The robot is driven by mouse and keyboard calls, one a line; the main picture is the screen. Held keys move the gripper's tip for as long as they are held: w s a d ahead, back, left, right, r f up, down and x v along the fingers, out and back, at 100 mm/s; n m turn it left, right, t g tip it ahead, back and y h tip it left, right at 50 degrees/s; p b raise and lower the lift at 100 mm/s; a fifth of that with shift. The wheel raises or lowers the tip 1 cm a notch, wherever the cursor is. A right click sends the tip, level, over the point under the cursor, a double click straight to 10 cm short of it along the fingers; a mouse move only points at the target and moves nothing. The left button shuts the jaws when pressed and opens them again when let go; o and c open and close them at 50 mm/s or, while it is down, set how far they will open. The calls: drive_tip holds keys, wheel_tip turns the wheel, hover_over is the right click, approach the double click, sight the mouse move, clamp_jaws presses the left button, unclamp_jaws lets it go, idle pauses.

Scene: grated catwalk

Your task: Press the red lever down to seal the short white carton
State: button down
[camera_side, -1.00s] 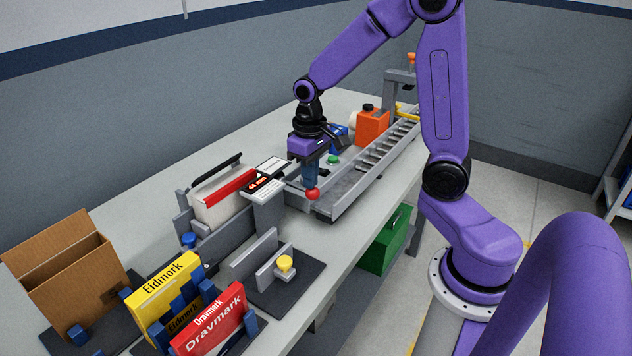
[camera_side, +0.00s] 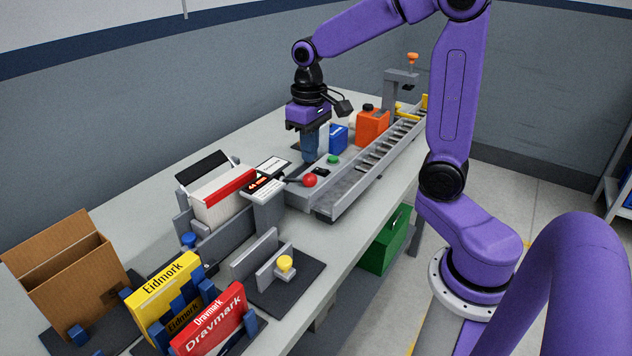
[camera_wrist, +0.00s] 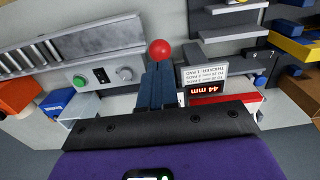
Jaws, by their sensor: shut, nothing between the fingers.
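The red lever's ball knob (camera_side: 310,180) sits on a thin dark rod beside the sealing station; in the wrist view the red ball (camera_wrist: 159,49) shows just beyond my fingertips. My gripper (camera_side: 311,158) is shut and empty, pointing down, with its tips a little above and behind the knob; I cannot tell whether they touch. The white carton (camera_side: 212,209) with a red strip along its top edge sits in a grey holder left of the lever. A black plate (camera_side: 204,167) stands tilted up behind the carton. In the wrist view the carton is mostly hidden.
A display panel (camera_wrist: 205,90) reads 44 mm. A conveyor (camera_side: 365,180) with a green button (camera_side: 333,160), a blue box (camera_side: 338,138) and an orange container (camera_side: 372,127) stand beyond. Yellow (camera_side: 165,286) and red (camera_side: 208,325) boxes and a brown carton (camera_side: 68,270) fill the near left.

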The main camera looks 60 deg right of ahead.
drive_tip(key=shift+r, duration=1.7)
drive_tip(key=s+a+f+n, duration=0.2)
drive_tip(key=s+a+n, duration=0.1)
drive_tip(key=s, duration=0.4)
drive_tip(key=s+a+f+n, duration=0.2)
drive_tip(key=s+a+n, duration=0.1)
drive_tip(key=s+n, duration=0.2)
drive_tip(key=s+a+f+n, duration=0.2)
drive_tip(key=s+a+n, duration=0.1)
drive_tip(key=s, duration=0.6)
drive_tip(key=shift+s+a+f+n, duration=0.2)
drive_tip(key=shift+s+n, duration=0.2)
drive_tip(key=shift+n, duration=0.4)
